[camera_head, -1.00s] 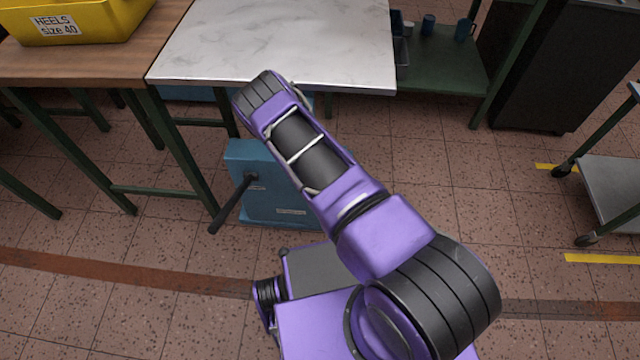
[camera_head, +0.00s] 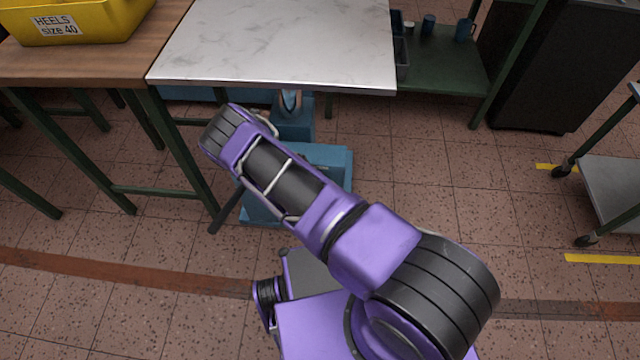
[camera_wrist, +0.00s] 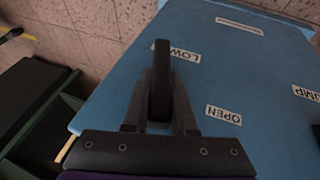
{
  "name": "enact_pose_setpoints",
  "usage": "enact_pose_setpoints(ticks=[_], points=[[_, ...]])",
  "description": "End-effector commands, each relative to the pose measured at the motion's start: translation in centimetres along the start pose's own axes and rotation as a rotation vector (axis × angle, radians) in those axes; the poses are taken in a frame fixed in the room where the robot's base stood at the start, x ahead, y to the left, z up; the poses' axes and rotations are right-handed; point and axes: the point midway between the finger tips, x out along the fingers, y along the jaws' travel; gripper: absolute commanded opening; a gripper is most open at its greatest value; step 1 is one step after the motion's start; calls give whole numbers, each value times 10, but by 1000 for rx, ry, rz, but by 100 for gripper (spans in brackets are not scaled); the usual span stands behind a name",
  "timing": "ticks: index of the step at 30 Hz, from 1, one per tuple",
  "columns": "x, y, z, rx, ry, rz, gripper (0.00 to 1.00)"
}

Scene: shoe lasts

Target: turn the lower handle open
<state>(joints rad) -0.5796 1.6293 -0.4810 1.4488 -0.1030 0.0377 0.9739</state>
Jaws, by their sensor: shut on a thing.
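In the wrist view, a black lower handle (camera_wrist: 160,58) stands out from the blue face of a machine (camera_wrist: 235,65), by a partly covered label reading "LOW". My gripper (camera_wrist: 160,84) is shut on it, with one finger on each side. A label "OPEN" (camera_wrist: 223,114) is to the right of the fingers. In the head view, the blue machine (camera_head: 335,165) stands on the floor below the marble-topped table, partly covered by my arm. My gripper is hidden there. A dark lever (camera_head: 228,208) shows at the machine's left side.
The marble-topped table (camera_head: 280,40) overhangs the machine. A wooden bench (camera_head: 100,65) with a yellow bin (camera_head: 85,22) is at left. A green shelf (camera_head: 440,80) and a dark cabinet (camera_head: 550,70) are at right.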

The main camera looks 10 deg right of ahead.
Motion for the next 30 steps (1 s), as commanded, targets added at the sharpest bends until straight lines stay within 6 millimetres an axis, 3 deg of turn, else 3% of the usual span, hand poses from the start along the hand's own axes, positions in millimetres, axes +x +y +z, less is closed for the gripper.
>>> enact_pose_setpoints(ticks=[15,30], points=[[2,-4,1,-189,4,441,0],[2,-4,1,-272,0,655,0]])
